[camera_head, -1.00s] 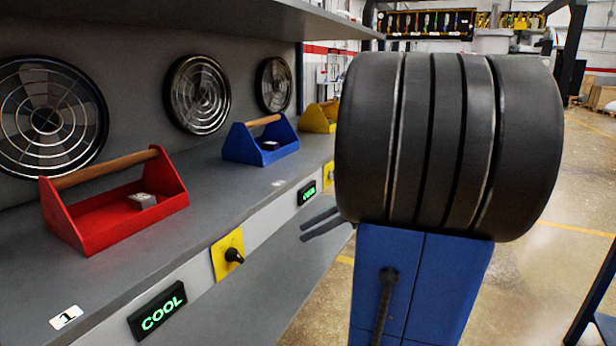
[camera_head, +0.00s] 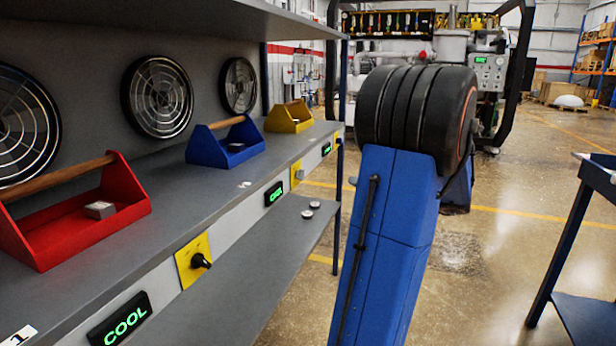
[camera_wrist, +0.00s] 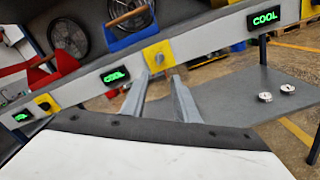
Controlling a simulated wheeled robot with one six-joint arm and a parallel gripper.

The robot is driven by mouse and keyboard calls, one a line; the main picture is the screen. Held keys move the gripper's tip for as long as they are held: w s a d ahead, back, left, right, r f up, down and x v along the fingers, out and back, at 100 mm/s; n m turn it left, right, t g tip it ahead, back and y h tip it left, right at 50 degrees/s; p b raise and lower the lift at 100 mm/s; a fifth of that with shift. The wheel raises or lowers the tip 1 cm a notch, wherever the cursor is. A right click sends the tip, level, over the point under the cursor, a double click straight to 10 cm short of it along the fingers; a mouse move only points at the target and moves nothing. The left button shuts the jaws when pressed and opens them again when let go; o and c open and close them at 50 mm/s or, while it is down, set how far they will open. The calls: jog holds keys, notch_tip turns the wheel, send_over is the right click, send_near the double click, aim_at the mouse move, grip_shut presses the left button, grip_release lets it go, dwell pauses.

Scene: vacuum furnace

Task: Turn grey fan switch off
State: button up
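The grey switch is a small grey knob on a yellow plate (camera_wrist: 158,57), square to the front of the bench in the wrist view. It also shows small in the head view (camera_head: 299,174), between two green-lit COOL displays (camera_head: 274,194). My gripper (camera_wrist: 160,80) is open and empty, with its two grey fingers pointing towards that plate and the knob above and between the tips. I cannot tell the exact gap to the knob. My gripper is not visible in the head view. The knob's exact turn angle is too small to read.
A black knob sits on another yellow plate (camera_head: 194,260) nearer me. Red (camera_head: 75,215), blue (camera_head: 226,145) and yellow (camera_head: 290,117) toolboxes stand on the bench. Two silver discs (camera_wrist: 276,93) lie on the lower shelf. A blue cart (camera_head: 590,180) stands at right.

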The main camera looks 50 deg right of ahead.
aim_at(304, 175)
jog(key=x, duration=1.6)
jog(key=shift+w+a, duration=0.15)
jog(key=shift+w, duration=0.05)
jog(key=shift+c, duration=0.6)
grip_shut()
jog(key=shift+n, duration=0.3)
jog(key=n, duration=0.5)
jog(key=shift+n, duration=0.3)
jog(key=n, duration=0.5)
jog(key=shift+a+n, duration=0.1)
jog(key=shift+n, duration=0.2)
